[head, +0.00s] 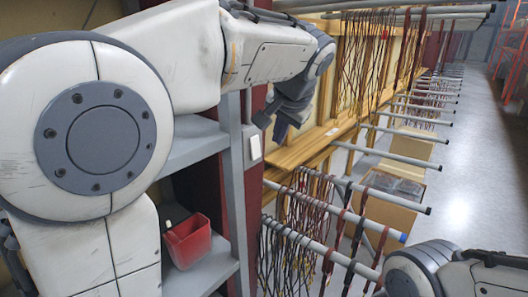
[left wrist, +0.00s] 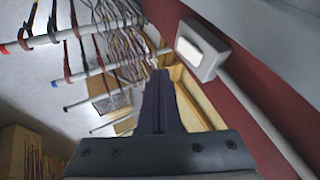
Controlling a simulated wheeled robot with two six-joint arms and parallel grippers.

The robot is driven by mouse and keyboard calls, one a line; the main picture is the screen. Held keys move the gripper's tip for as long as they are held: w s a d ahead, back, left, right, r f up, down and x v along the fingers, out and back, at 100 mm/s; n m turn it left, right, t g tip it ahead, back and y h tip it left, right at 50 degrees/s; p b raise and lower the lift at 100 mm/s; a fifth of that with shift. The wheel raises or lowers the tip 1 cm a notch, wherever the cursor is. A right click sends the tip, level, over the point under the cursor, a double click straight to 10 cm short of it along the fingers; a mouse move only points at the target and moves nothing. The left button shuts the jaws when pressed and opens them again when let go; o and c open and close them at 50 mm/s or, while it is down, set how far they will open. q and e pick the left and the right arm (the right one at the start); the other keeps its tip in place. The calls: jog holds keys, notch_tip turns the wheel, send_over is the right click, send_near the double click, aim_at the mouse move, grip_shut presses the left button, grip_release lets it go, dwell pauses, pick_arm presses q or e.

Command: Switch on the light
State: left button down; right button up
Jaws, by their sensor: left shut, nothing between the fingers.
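The light switch (head: 254,147) is a small grey box with a white rocker plate. It is mounted on the dark red post beside the shelf unit. It also shows in the left wrist view (left wrist: 203,48), up and to the right of the fingers. My left gripper (head: 278,128) is just above and to the right of the switch in the head view. Its dark fingers (left wrist: 158,76) are shut and empty in the left wrist view, apart from the switch there. Only part of my right arm shows at the lower right; its gripper is out of the picture.
Horizontal rack bars (head: 385,205) with hanging cables (head: 300,225) stick out to the right of the switch. A red bin (head: 188,241) stands on a grey shelf at the left. Cardboard boxes (head: 388,214) stand beneath the bars. The aisle floor at the right is clear.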

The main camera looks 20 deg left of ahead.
aim_at(261, 153)
pick_arm(q)
jog(key=w+a+f+p, duration=0.1)
jog(key=w+a+f, duration=0.1)
jog(key=f, duration=0.1)
jog(key=w+a+f+p, duration=0.1)
jog(key=w+a+f, duration=0.1)
jog(key=w+a+f+p, duration=0.1)
jog(key=w+a+f, duration=0.1)
jog(key=f, duration=0.1)
jog(key=shift+w+a+f, duration=0.1)
jog(key=shift+a+f, duration=0.2)
jog(key=shift+f, duration=0.05)
jog(key=shift+f, duration=0.1)
